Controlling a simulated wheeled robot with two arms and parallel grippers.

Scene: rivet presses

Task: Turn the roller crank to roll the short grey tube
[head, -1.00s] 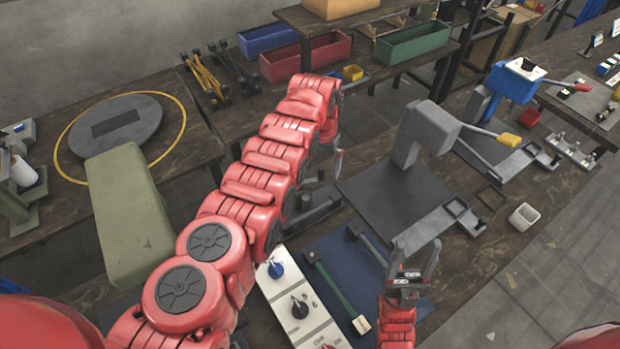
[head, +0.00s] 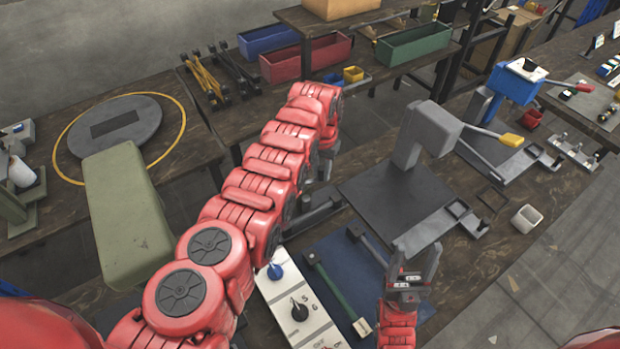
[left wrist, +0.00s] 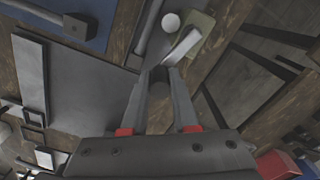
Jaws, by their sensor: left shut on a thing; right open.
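My left arm reaches over the bench in the head view and hides most of the roller (head: 322,212); a dark bar-like part shows to the right of the arm. I cannot make out the short grey tube. My right gripper (head: 417,258) is open and empty, over the bench's front part.
A grey press (head: 410,150) stands right of the roller, with a blue press (head: 515,85) beyond. A blue mat (head: 345,265) carries hammers, beside a white control box (head: 297,305) with knobs. A green padded block (head: 125,215) is at left. Bins stand at the back.

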